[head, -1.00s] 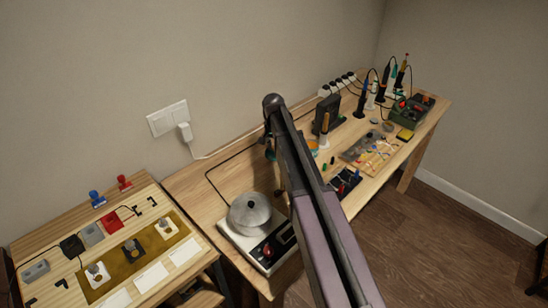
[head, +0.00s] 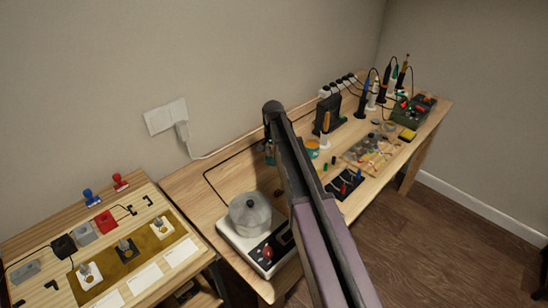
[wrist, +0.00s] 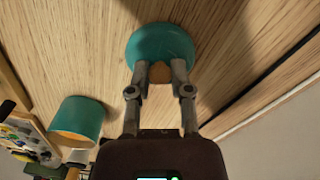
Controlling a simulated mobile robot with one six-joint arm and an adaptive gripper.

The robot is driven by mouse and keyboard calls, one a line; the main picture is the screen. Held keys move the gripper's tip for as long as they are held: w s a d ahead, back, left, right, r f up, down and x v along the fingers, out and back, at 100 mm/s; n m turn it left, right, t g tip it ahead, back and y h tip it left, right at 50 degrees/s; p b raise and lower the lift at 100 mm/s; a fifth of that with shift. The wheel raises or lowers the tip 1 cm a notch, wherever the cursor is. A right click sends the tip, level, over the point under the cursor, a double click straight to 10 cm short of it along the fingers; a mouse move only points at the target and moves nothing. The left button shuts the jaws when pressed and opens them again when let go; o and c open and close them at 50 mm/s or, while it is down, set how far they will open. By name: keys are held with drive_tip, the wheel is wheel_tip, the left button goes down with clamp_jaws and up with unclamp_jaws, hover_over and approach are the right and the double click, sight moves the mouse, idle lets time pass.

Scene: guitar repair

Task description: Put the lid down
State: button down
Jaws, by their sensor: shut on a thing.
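The lid (wrist: 158,42) is a round teal disc with a brown knob (wrist: 160,73). In the wrist view my gripper (wrist: 160,76) is shut on this knob. The lid is over or against the wooden tabletop; I cannot tell whether it touches. A teal pot (wrist: 80,115) with an orange-brown top stands apart from the lid, at the left of the wrist view. It also shows in the head view (head: 312,149), just right of my arm. In the head view my arm hides most of the gripper and lid.
A silver pot (head: 249,212) sits on a white hot plate (head: 240,242) at the table's front left. A dark stand (head: 326,113), a tool tray (head: 345,184) and several soldering tools lie to the right. A cable (head: 207,185) runs along the back; bare wood lies around it.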

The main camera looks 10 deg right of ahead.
sight(273, 154)
drive_tip(key=shift+f, duration=0.15)
drive_tip(key=shift+f, duration=0.1)
drive_tip(key=c, duration=0.5)
unclamp_jaws()
drive_tip(key=shift+c, duration=0.2)
wheel_tip(273, 154, up, 12)
drive_tip(key=p, duration=1.2)
drive_tip(key=shift+r, duration=0.2)
idle(0.4)
drive_tip(key=s+n, duration=0.6)
drive_tip(key=s, duration=2.1)
drive_tip(key=shift+n, duration=0.4)
